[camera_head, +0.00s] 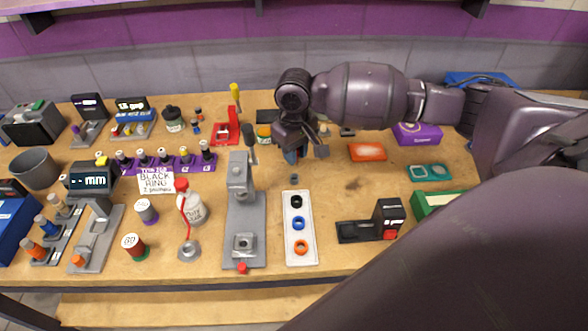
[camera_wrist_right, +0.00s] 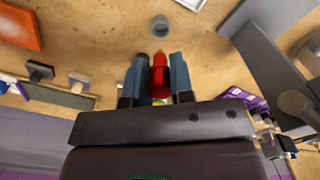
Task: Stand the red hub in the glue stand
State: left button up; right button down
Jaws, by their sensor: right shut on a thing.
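My right gripper (camera_head: 293,158) is over the middle of the table, pointing down. In the right wrist view its two blue-grey fingers (camera_wrist_right: 159,80) are shut on the red hub (camera_wrist_right: 160,78), a small red piece with a narrow tip. In the head view the hub is mostly hidden by the gripper. A small grey round piece with a hole in its top (camera_head: 294,179) stands just in front of the gripper; it also shows beyond the fingertips in the right wrist view (camera_wrist_right: 160,26), apart from the hub. It may be the glue stand; I cannot tell for sure. My left gripper is out of view.
A tall grey press-like fixture (camera_head: 240,222) stands left of the gripper. A white tray (camera_head: 299,262) with black, blue and orange rings lies in front. An orange block (camera_head: 367,152) lies to the right.

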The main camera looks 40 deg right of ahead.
jog(key=shift+f, duration=0.55)
notch_tip(320, 180, down, 4)
jog(key=shift+b, duration=0.5)
jog(key=shift+f, duration=0.35)
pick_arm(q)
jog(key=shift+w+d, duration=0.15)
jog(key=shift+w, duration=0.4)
pick_arm(e)
jog(key=shift+f, duration=0.15)
jog(key=c, duration=1)
grip_release()
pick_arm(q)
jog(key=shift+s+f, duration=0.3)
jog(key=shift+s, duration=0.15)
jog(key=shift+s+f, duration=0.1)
